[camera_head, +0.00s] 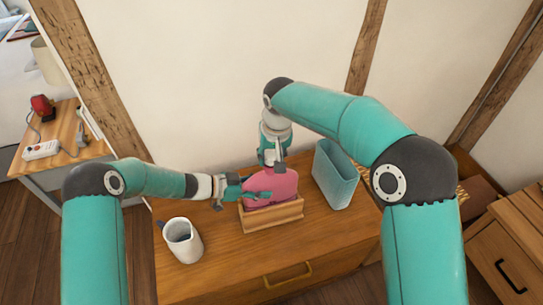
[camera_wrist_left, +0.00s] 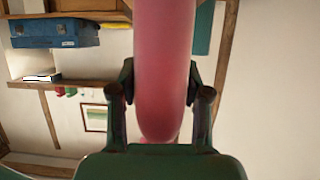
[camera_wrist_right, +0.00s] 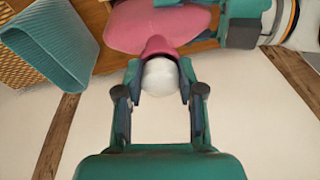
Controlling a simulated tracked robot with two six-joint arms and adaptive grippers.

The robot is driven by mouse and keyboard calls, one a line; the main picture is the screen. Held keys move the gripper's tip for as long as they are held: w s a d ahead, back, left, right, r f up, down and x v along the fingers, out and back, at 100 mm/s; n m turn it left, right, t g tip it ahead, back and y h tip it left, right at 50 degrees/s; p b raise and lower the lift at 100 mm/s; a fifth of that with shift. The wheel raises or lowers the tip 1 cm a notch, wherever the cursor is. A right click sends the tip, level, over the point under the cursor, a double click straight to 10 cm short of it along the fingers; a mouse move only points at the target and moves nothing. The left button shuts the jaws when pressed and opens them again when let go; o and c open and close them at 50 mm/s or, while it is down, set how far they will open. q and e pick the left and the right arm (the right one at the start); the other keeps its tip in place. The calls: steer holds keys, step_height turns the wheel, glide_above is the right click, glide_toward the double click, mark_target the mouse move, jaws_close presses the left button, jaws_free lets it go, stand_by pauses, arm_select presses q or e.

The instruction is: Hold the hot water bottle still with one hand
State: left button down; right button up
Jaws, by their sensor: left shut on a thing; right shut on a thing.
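The pink hot water bottle (camera_head: 283,188) stands in a low wooden holder (camera_head: 278,217) on the dresser top. My left gripper (camera_head: 248,190) comes in from the left and is shut on the side of the bottle. In the left wrist view the bottle (camera_wrist_left: 163,75) passes between its two fingers (camera_wrist_left: 160,95). My right gripper (camera_head: 272,158) reaches down from above. In the right wrist view its fingers (camera_wrist_right: 160,85) are shut on a round white stopper (camera_wrist_right: 160,77) at the neck of the pink bottle (camera_wrist_right: 150,25).
A teal ribbed container (camera_head: 335,175) stands right of the bottle. A white mug (camera_head: 183,240) stands at the front left of the dresser (camera_head: 220,270). The wall (camera_head: 190,80) is close behind. A side table (camera_head: 60,135) with a red lamp-like item is far left.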

steer(key=shift+a+r, duration=0.1)
steer(key=shift+r, duration=0.2)
stand_by(0.4)
steer(key=shift+o, duration=0.4)
steer(key=shift+d+f, duration=0.2)
steer(key=shift+f, duration=0.75)
steer(key=o, duration=0.7)
steer(key=shift+o, duration=0.2)
steer(key=shift+a+r, duration=0.15)
steer(key=shift+r, duration=0.1)
steer(key=shift+r, duration=0.3)
steer(key=shift+s+r, duration=0.15)
steer(key=shift+r, duration=0.7)
steer(key=shift+s+r, duration=0.15)
steer(key=shift+r, duration=0.7)
steer(key=shift+c, duration=0.3)
